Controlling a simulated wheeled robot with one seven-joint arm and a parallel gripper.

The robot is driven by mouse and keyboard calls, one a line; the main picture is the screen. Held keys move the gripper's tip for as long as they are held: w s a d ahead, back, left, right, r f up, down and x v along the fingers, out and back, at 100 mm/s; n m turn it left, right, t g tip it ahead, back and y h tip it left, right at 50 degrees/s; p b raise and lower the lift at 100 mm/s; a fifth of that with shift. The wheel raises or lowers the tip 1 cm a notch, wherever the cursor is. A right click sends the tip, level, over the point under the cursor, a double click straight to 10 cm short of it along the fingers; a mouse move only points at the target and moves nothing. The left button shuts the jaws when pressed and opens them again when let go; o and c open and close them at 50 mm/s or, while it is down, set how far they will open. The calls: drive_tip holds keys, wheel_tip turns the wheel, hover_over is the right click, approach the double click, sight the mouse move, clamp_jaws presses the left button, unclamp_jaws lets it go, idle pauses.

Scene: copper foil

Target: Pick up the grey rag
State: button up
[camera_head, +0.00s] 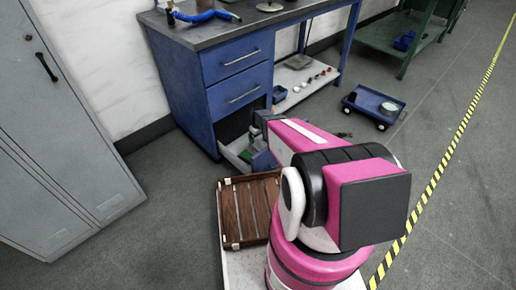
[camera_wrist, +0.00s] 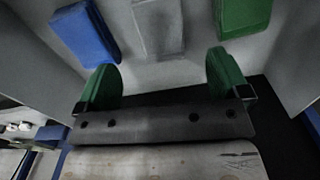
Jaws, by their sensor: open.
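In the wrist view, a grey folded rag (camera_wrist: 157,28) lies in a pale open drawer (camera_wrist: 290,60), between a blue folded item (camera_wrist: 85,33) and a green one (camera_wrist: 243,14). My gripper (camera_wrist: 161,66) is open, its two green fingers spread wide. The rag lies ahead of the gap between them, and nothing is between the fingers. In the head view, the open bottom drawer (camera_head: 233,157) of the blue workbench shows beside my arm. My arm hides much of the drawer, and I cannot make out the rag there.
The blue workbench (camera_head: 211,75) stands over the drawer, with closed drawers above it. A slatted wooden crate (camera_head: 233,205) is near my base. A blue wheeled cart (camera_head: 373,104) stands on the floor to the right. A grey locker (camera_head: 60,130) is at the left.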

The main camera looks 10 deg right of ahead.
sight(258, 145)
wheel_tip(258, 145, down, 8)
drive_tip(key=shift+w+a+f, duration=0.1)
drive_tip(key=c, duration=1)
